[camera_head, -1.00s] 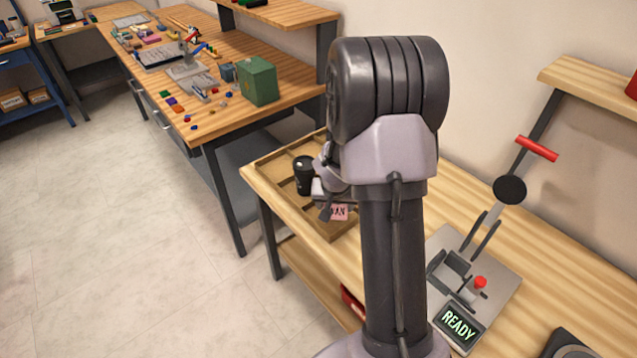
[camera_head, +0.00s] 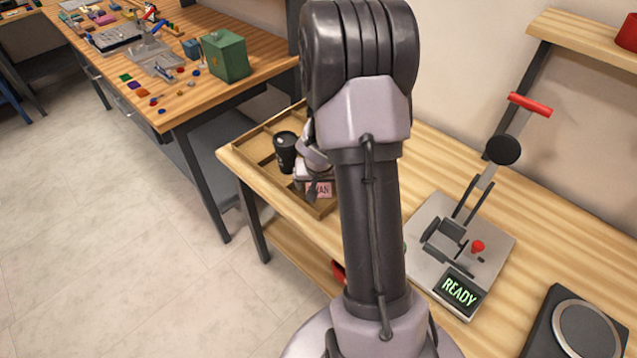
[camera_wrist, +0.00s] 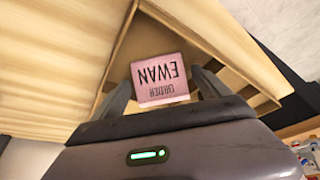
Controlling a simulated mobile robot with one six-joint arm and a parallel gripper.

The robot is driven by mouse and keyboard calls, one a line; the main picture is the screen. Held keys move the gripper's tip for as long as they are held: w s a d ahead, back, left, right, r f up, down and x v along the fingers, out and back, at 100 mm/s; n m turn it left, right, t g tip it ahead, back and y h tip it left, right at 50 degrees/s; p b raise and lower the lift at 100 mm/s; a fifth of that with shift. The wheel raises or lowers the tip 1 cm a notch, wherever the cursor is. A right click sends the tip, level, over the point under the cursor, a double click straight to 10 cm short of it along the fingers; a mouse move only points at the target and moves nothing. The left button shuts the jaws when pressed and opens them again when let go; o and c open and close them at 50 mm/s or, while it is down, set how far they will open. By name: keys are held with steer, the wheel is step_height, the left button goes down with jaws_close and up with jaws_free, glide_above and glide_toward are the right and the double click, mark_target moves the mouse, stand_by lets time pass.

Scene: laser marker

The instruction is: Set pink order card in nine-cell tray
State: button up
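The pink order card (camera_head: 319,190), reading EWAN, is at the near corner of the wooden compartment tray (camera_head: 318,211). In the wrist view the card (camera_wrist: 160,80) lies between my two spread fingers, its lettering upside down. My gripper (camera_wrist: 162,75) is low over the tray. The fingertips are close to the card's side edges, but I cannot tell whether they press on it. Whether the card rests on the tray floor is also unclear. My arm hides part of the tray in the head view.
A black cup (camera_head: 285,152) stands in the tray beside my gripper. The marking press (camera_head: 460,245) with a READY display is to the right, and a dark round-topped device (camera_head: 580,325) is at lower right. Another bench (camera_head: 170,60) holds small parts and a green box (camera_head: 225,56).

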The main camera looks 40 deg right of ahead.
steer(key=s+a+r+p, duration=0.2)
steer(key=a+r, duration=0.2)
steer(key=r, duration=0.4)
steer(key=s+a+r+t+p, duration=0.1)
steer(key=s+a+r+p, duration=0.15)
steer(key=a+r, duration=0.4)
steer(key=s+a+r+p, duration=0.1)
steer(key=a+r+p, duration=0.15)
steer(key=r, duration=0.75)
steer(key=s+a+r+n+y, duration=0.1)
steer(key=s+a+r, duration=0.1)
steer(key=s+a, duration=0.2)
steer(key=s+a+r+n+t+y, duration=0.1)
steer(key=s+a+r+y, duration=0.1)
steer(key=a, duration=0.5)
steer(key=s+a+r+n+y, duration=0.1)
steer(key=s+a+r, duration=0.3)
steer(key=s+a, duration=0.2)
steer(key=shift+s+a+n+y, duration=0.15)
steer(key=shift+a+n+y, duration=0.15)
steer(key=shift+n+y, duration=0.1)
